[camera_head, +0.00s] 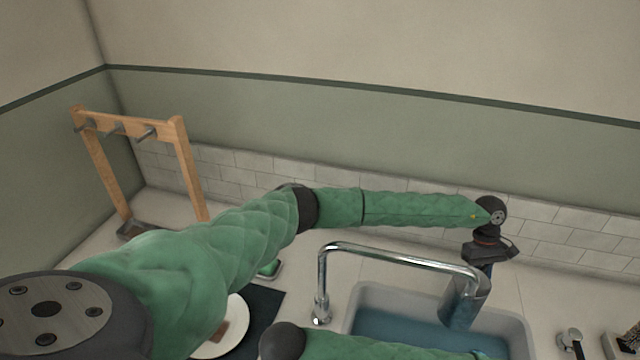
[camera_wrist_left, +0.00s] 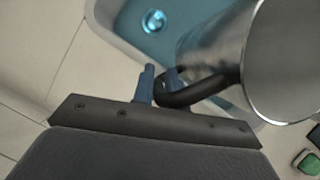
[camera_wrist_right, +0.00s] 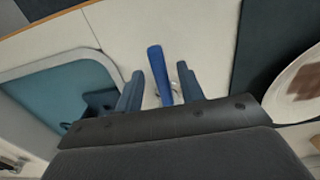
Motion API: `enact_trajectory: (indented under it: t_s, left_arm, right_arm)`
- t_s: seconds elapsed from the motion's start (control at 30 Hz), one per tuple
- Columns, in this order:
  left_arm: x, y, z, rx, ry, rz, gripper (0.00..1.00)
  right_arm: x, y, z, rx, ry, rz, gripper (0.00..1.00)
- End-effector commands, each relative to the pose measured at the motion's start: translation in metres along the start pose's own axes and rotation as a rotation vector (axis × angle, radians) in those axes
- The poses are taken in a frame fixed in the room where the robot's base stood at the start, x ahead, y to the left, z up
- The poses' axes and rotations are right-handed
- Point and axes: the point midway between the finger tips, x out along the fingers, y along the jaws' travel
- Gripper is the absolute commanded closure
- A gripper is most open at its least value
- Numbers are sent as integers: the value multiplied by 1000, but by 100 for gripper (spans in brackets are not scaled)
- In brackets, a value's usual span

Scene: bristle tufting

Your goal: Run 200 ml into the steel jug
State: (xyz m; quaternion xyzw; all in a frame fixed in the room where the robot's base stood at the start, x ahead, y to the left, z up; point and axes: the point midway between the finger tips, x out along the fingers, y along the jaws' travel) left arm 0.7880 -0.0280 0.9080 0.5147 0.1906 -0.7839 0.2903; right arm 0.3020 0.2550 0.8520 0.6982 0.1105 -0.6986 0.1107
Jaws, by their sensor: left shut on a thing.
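The steel jug (camera_head: 462,303) hangs over the sink, by the end of the tap's spout (camera_head: 440,259). My left gripper (camera_head: 487,266) is shut on the jug's dark handle (camera_wrist_left: 205,90); the jug's shiny body (camera_wrist_left: 292,60) fills the right of the left wrist view. The inside of the jug is hidden, and I see no stream of water. In the right wrist view my right gripper (camera_wrist_right: 160,78) is open, its fingers on either side of a blue bar (camera_wrist_right: 156,56), which looks like the tap lever, with gaps showing. In the head view my right gripper is hidden.
The sink (camera_head: 360,300) has a blue-looking basin with a drain (camera_wrist_left: 153,21). A white plate (camera_head: 238,318) lies on a dark mat (camera_head: 262,304) left of the tap. A wooden peg rack (camera_head: 186,165) stands at the back left. Small items stand at the right.

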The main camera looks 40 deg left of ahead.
Motion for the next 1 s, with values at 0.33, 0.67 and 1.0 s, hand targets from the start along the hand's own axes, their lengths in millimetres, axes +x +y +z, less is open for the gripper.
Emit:
enact_trajectory:
  t_s: [0.33,0.67,1.0]
  left_arm:
    - [0,0,0,0,0,0,100]
    - [0,0,0,0,0,0,100]
    - [-1,0,0,0,0,0,100]
  right_arm:
    - [0,0,0,0,0,0,85]
    - [0,0,0,4,0,1,100]
    - [0,-9,-1,118,0,2,100]
